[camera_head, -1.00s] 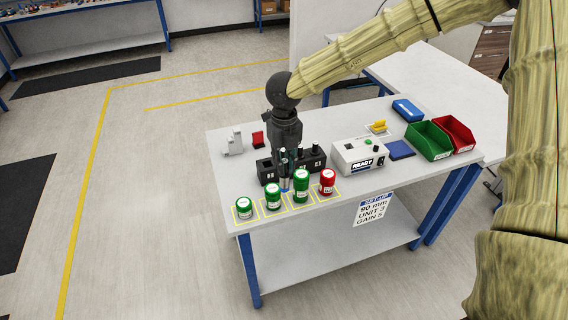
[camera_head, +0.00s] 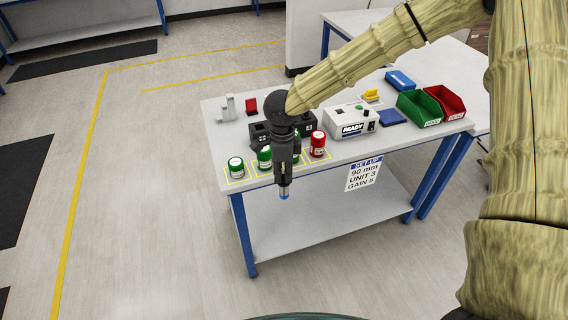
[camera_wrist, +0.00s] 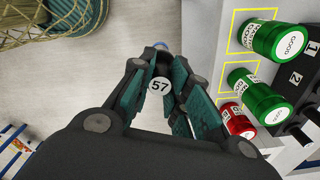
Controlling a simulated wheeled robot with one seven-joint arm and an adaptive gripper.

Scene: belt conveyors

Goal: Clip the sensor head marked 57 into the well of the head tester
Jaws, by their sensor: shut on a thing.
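My gripper (camera_head: 284,178) is shut on a slim sensor head (camera_head: 284,194), which points down with a blue tip. It hangs in front of the table's front edge, over the open floor. In the wrist view, the round white end marked 57 (camera_wrist: 160,85) shows between the fingers of my gripper (camera_wrist: 165,100). A white box (camera_head: 350,122) with a display, a green button and a black knob stands on the table to the right; I take it as the head tester. I cannot make out its well.
Green jars (camera_head: 236,168) and a red jar (camera_head: 317,145) stand in yellow outlines along the front edge. A black numbered block (camera_head: 260,134) is behind them. Green (camera_head: 420,110) and red (camera_head: 445,101) bins stand right. A set-up sign (camera_head: 363,175) hangs in front.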

